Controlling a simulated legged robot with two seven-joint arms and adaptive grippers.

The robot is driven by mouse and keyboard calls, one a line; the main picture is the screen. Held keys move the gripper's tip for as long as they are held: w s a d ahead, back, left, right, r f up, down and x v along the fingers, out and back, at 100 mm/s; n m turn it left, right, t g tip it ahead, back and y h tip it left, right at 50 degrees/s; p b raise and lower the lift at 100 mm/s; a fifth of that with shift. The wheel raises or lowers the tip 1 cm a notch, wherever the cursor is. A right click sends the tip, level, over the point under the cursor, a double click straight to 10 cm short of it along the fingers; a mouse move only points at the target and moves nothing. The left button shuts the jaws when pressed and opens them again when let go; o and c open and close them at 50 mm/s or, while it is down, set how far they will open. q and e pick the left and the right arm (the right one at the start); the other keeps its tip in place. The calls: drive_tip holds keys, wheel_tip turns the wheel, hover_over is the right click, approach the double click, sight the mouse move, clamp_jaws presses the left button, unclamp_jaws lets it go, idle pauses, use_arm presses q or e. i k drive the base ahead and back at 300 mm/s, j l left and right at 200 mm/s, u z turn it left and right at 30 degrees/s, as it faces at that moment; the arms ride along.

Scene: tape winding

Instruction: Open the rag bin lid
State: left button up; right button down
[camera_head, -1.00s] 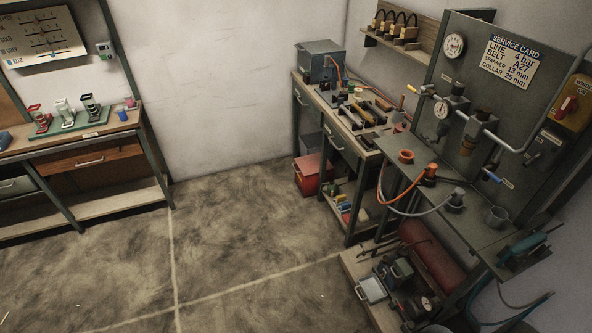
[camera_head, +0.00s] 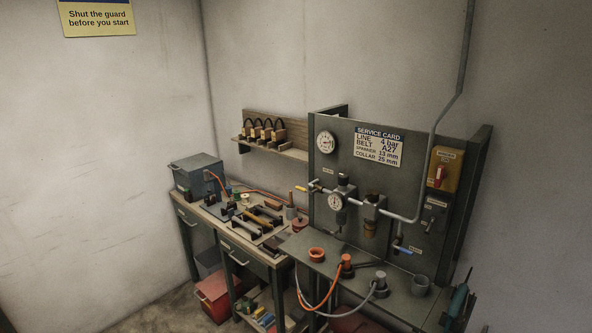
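A red bin (camera_head: 214,297) stands on the floor under the left end of the workbench; it looks like the rag bin, but no label can be read. Its top looks covered, with a lid that seems shut. Part of it is hidden by the bench's leg and frame. Neither of my grippers is in view.
The workbench (camera_head: 228,235) above carries tools and a grey box (camera_head: 196,174). A lower shelf (camera_head: 262,312) is right of the bin. The panel bench (camera_head: 400,298) stands further right. Some floor (camera_head: 165,310) is clear at front left.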

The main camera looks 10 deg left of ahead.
sight(213, 287)
drive_tip(key=i+j+z, duration=0.1)
drive_tip(key=j, duration=0.35)
drive_tip(key=i+j+z, duration=0.1)
drive_tip(key=i+j, duration=0.15)
drive_tip(key=j, duration=0.25)
drive_tip(key=i+j+z, duration=0.1)
drive_tip(key=j, duration=0.4)
drive_tip(key=i+j+z, duration=0.1)
drive_tip(key=j, duration=0.4)
drive_tip(key=i+j+z, duration=0.1)
drive_tip(key=j, duration=0.4)
drive_tip(key=i+j+z, duration=0.1)
drive_tip(key=j, duration=0.4)
drive_tip(key=i, duration=0.1)
